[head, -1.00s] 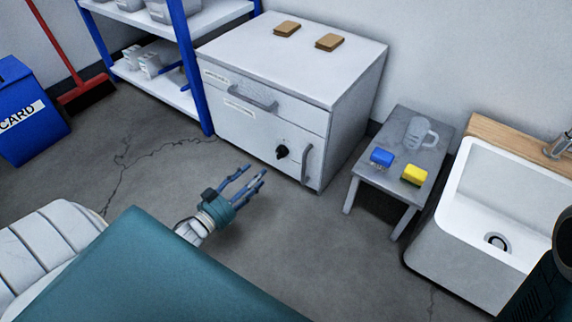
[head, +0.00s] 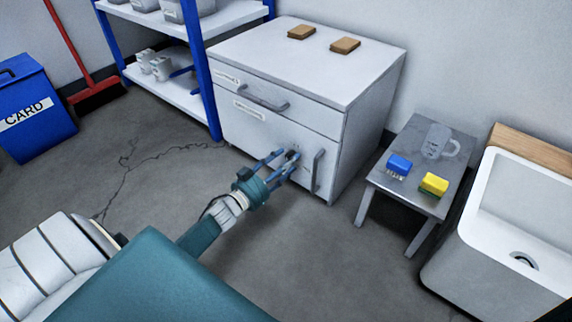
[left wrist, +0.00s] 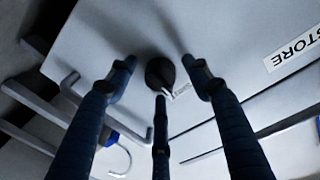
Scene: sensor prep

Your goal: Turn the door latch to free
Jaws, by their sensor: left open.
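The door latch is a black round knob (left wrist: 160,72) with a pale pointer mark, on the lower door of the white cabinet (head: 345,75). In the head view my left gripper (head: 286,160) is at the cabinet front and its fingers partly cover the latch. In the left wrist view its three blue fingers (left wrist: 160,85) are spread open around the latch, two at the sides and one below. I cannot tell whether any finger touches it. The door's grey vertical handle (head: 318,172) is just right of the gripper. My right gripper is not in view.
A grey drawer handle (head: 264,98) is above the latch. Blue shelving (head: 203,75) stands left of the cabinet. The floor in front is clear.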

